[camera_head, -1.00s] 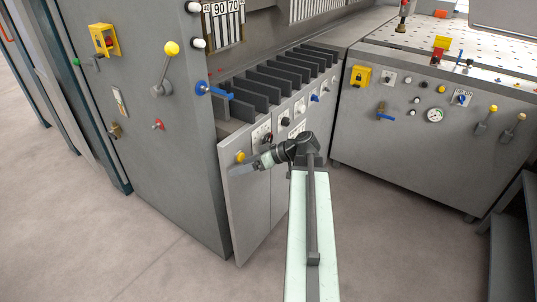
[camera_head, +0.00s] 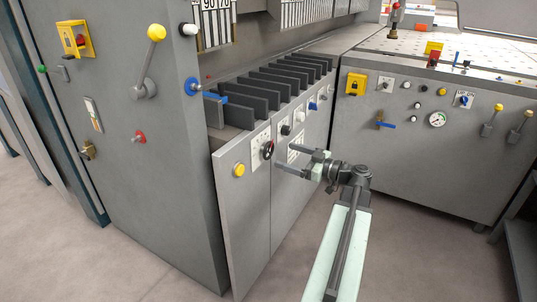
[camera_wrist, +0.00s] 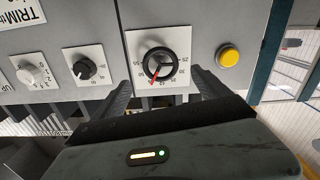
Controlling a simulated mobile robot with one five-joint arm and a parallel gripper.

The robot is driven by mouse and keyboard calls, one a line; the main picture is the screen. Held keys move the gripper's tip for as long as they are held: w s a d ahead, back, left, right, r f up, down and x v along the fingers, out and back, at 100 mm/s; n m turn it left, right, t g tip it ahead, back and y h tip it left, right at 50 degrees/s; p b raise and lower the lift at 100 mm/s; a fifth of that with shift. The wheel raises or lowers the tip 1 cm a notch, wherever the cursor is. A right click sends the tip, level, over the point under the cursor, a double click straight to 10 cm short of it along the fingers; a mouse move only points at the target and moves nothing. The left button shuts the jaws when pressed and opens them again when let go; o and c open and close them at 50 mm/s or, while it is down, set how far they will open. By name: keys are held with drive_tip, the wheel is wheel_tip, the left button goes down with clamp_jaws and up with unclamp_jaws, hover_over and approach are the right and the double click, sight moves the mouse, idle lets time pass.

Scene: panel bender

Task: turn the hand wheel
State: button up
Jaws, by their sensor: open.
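The hand wheel (camera_head: 268,150) is a small black ring with a red pointer on a white scale plate, on the upper front of the grey machine panel. It also shows in the wrist view (camera_wrist: 159,65), where the red pointer points down and slightly left, near the 45 and 50 side of the scale. My gripper (camera_head: 284,157) is open and empty, with its two dark fingers pointing at the panel just right of the wheel in the head view. In the wrist view the fingers (camera_wrist: 162,84) stand on either side below the wheel, apart from it.
A yellow button (camera_head: 239,170) sits beside the wheel. A black knob (camera_wrist: 84,70) and a white knob (camera_wrist: 32,75) are on the wheel's other side. Dark upright plates (camera_head: 268,92) stand above the panel. The floor (camera_head: 440,250) is open in front.

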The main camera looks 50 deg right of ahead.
sight(270, 151)
drive_tip(key=x, duration=0.6)
drive_tip(key=shift+w+a, duration=0.15)
drive_tip(key=shift+w, duration=0.15)
drive_tip(key=shift+a, duration=0.1)
drive_tip(key=c, duration=1.4)
